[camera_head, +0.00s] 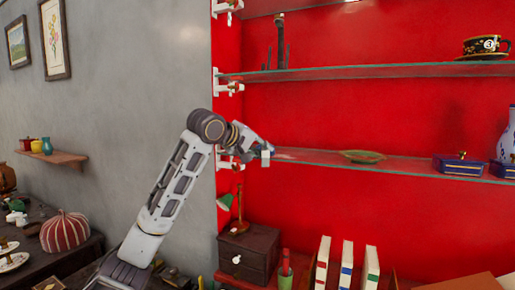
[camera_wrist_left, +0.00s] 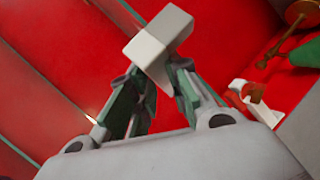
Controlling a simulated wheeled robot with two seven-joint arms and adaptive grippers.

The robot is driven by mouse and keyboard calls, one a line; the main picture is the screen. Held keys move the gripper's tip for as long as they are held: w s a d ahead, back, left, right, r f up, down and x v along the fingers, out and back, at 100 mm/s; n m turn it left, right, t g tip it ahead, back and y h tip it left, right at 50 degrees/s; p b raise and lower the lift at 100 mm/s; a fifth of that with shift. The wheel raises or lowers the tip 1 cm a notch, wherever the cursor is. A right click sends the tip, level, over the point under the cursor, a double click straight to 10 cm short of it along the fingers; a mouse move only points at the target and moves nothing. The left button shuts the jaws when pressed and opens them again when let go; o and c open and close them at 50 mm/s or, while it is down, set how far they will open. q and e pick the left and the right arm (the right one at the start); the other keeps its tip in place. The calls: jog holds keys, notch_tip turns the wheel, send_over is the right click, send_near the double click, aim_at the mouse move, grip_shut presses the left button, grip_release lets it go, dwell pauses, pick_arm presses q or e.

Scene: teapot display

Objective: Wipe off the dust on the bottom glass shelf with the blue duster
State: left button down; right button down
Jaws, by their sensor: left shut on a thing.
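The bottom glass shelf (camera_head: 405,166) runs along the red wall at the right in the head view. A faint pale patch, perhaps dust, shows near its left end. My left gripper (camera_head: 262,150) is at that left end, by the shelf's edge. In the left wrist view its fingers (camera_wrist_left: 155,95) are shut on a pale block-shaped thing (camera_wrist_left: 158,42), seemingly part of the duster. Little blue shows on it, and the rest is hidden. I cannot tell whether it touches the glass. My right gripper is not in view.
A green leaf-shaped dish (camera_head: 362,156), a blue box (camera_head: 458,165) and a blue-and-white vase (camera_head: 507,135) stand farther right on the shelf. An upper glass shelf (camera_head: 370,71) is above. White brackets hold the left ends. A green lamp (camera_head: 225,202) stands below.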

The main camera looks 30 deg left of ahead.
pick_arm(q)
jog(key=shift+d+p, duration=0.4)
jog(key=shift+d, duration=0.6)
jog(key=shift+w+d+f, duration=0.1)
jog(key=shift+d, duration=0.05)
jog(key=shift+d, duration=0.15)
jog(key=shift+w+d+p, duration=0.1)
jog(key=shift+d+p, duration=0.9)
jog(key=shift+d, duration=0.65)
